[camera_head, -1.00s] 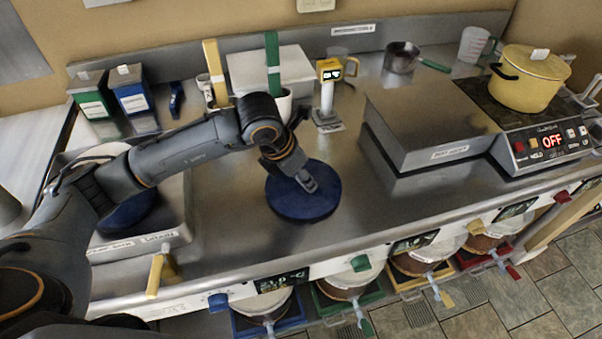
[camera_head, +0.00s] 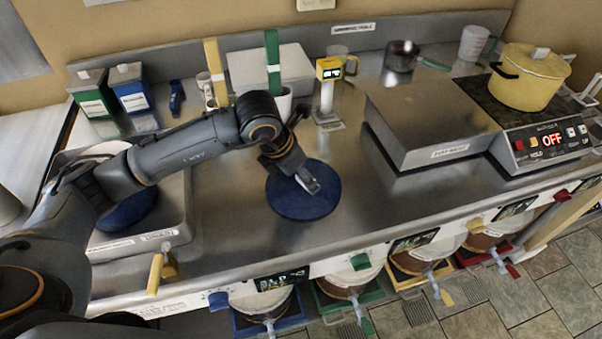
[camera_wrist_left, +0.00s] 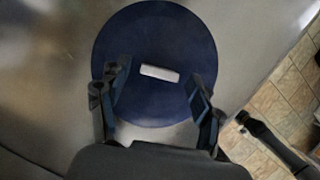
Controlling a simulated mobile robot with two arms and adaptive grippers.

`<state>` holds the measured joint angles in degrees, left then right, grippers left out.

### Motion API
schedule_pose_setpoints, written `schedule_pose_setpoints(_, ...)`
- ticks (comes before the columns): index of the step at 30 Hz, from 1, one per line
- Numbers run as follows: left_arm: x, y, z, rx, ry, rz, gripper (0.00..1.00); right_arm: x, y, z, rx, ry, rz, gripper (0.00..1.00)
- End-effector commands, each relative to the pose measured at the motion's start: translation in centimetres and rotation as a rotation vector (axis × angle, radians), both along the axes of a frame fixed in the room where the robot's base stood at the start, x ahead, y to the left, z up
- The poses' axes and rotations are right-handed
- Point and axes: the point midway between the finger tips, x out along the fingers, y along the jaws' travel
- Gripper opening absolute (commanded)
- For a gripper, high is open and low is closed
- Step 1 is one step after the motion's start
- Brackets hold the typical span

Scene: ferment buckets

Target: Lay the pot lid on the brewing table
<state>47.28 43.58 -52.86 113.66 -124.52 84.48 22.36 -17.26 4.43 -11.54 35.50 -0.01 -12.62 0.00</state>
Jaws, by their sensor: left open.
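The blue round pot lid (camera_head: 300,201) lies flat on the steel brewing table (camera_head: 225,245), near its front middle. It also shows in the left wrist view (camera_wrist_left: 160,105), with a pale bar-shaped handle (camera_wrist_left: 160,73) on top. My left gripper (camera_head: 312,186) is over the lid. In the left wrist view my left gripper (camera_wrist_left: 155,95) has its fingers spread wide on either side of the handle and holds nothing. I cannot tell whether the fingertips touch the lid. My right gripper is in neither view.
A raised steel box (camera_head: 425,128) stands right of the lid. A yellow pot (camera_head: 528,82) sits on a hot plate whose display reads OFF. A yellow-topped instrument (camera_head: 328,92) stands behind the lid. Bare tabletop surrounds the lid.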

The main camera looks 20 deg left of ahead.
Motion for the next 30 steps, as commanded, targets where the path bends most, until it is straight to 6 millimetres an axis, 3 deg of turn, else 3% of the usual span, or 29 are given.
schedule_pose_setpoints(15,-3.1,2.2,9.3,0.001,-0.006,0.001,0.65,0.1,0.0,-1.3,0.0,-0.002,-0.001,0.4)
schedule_pose_setpoints(21,-3.6,2.5,10.7,0.0,-0.003,0.001,0.65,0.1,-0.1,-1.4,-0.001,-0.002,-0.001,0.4)
schedule_pose_setpoints(30,-3.7,2.5,10.8,0.0,-0.002,0.0,0.65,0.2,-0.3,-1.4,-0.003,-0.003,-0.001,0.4)
